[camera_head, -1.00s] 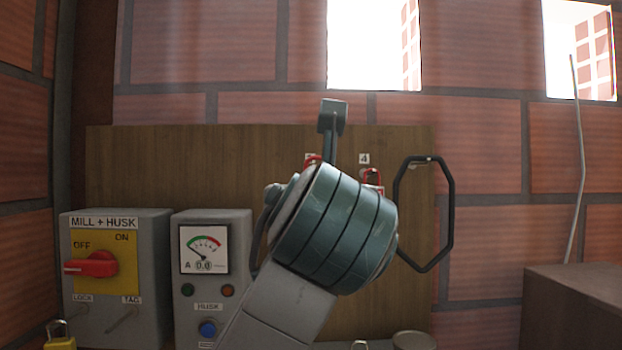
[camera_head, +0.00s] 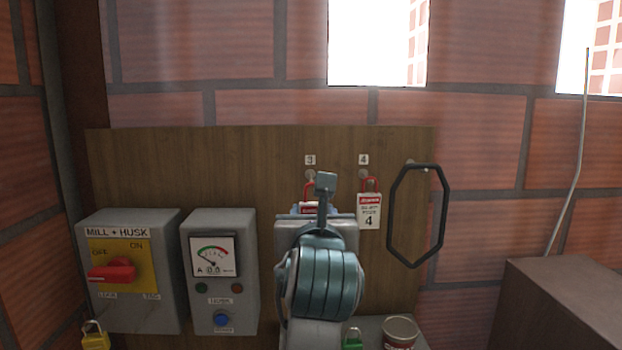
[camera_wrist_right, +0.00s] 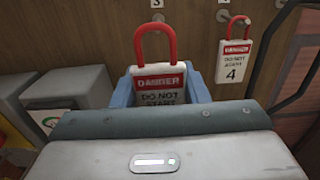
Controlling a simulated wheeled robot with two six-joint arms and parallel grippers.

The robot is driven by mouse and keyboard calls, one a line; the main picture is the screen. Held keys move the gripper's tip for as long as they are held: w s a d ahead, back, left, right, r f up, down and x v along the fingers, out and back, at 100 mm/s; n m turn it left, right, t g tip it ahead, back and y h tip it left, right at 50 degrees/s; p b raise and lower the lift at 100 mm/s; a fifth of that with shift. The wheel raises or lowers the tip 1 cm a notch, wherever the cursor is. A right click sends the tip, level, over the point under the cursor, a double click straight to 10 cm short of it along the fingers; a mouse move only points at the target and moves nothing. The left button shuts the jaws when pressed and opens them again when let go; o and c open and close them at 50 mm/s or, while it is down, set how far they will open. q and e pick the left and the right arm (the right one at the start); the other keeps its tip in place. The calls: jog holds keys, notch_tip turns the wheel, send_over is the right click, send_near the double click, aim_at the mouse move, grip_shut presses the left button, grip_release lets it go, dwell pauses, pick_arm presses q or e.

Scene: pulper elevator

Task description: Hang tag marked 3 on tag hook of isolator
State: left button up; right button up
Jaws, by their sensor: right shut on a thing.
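The tag under the number 3 label has a red loop and a "DANGER DO NOT START" plate (camera_wrist_right: 160,88); its lower part is hidden. My right gripper (camera_wrist_right: 160,92) is shut on this tag, with a blue finger on each side. In the head view the tag's red loop (camera_head: 308,190) shows just below peg 3 (camera_head: 310,174); I cannot tell whether it is still around the peg. My wrist hides most of the gripper there. The grey isolator (camera_head: 130,275), marked "MILL + HUSK", stands at the left with a red handle and a "TAG" label (camera_head: 152,296). My left gripper is not in view.
Tag 4 (camera_head: 369,210) hangs on the board (camera_head: 240,160) right of my gripper. A black ring (camera_head: 446,215) hangs farther right. A meter box (camera_head: 220,272) stands between the isolator and my arm. A yellow padlock (camera_head: 95,337), green padlock (camera_head: 352,340) and can (camera_head: 400,332) are low down.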

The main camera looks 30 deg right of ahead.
jog(key=p+x, duration=0.4)
jog(key=x, duration=0.6)
jog(key=shift+w+d+r, duration=0.1)
jog(key=shift+w, duration=0.2)
jog(key=shift+f+p, duration=0.35)
jog(key=shift+f, duration=0.1)
jog(key=shift+d+f, duration=0.15)
jog(key=shift+f, duration=0.15)
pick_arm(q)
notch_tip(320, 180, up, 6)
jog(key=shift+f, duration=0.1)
pick_arm(e)
jog(key=shift+s, duration=0.1)
jog(key=shift+a, duration=0.2)
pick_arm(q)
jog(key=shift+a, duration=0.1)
